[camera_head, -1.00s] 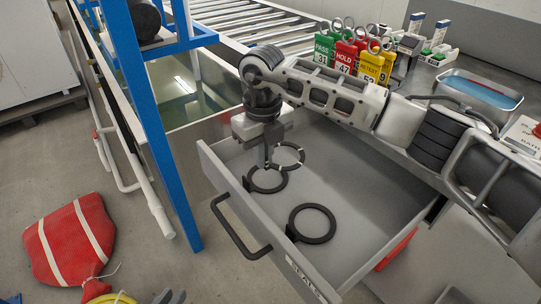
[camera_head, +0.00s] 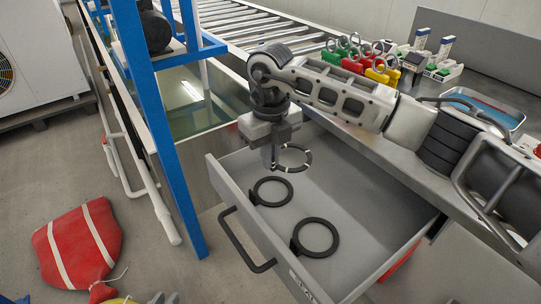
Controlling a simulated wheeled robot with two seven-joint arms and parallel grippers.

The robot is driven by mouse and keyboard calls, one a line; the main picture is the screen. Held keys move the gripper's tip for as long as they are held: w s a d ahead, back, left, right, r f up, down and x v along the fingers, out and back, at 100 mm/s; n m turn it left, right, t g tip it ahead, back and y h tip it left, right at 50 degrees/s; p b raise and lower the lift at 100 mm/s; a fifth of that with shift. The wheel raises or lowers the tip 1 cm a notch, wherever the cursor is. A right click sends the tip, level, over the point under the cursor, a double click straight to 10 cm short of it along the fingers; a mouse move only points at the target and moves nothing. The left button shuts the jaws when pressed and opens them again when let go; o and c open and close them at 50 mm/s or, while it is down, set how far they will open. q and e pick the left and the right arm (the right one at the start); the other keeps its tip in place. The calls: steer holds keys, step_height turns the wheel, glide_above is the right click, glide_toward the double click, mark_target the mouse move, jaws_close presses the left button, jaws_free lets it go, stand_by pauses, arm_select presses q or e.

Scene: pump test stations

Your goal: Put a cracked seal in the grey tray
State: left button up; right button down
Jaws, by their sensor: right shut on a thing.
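My right gripper (camera_head: 272,166) points down over the open drawer and is shut on a dark ring seal with white marks (camera_head: 308,158), gripping its left side. The ring appears a little above the drawer floor. Two other plain dark ring seals lie flat in the drawer: one nearer the left wall (camera_head: 272,205), one nearer the front (camera_head: 318,220). A small metal grey tray (camera_head: 500,102) with a blue inside stands on the bench at the right, partly behind my arm. My left gripper is not in view.
The open grey drawer (camera_head: 390,225) has raised walls and a dark handle (camera_head: 240,240). A blue post (camera_head: 165,135) stands to its left. Coloured tags with rings (camera_head: 378,70) and small boxes (camera_head: 440,65) stand on the bench. A red bag (camera_head: 78,248) lies on the floor.

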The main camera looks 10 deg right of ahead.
steer(key=shift+r, duration=0.45)
steer(key=shift+r+p, duration=0.45)
steer(key=shift+p, duration=0.1)
steer(key=shift+r+p, duration=0.55)
steer(key=shift+r, duration=0.5)
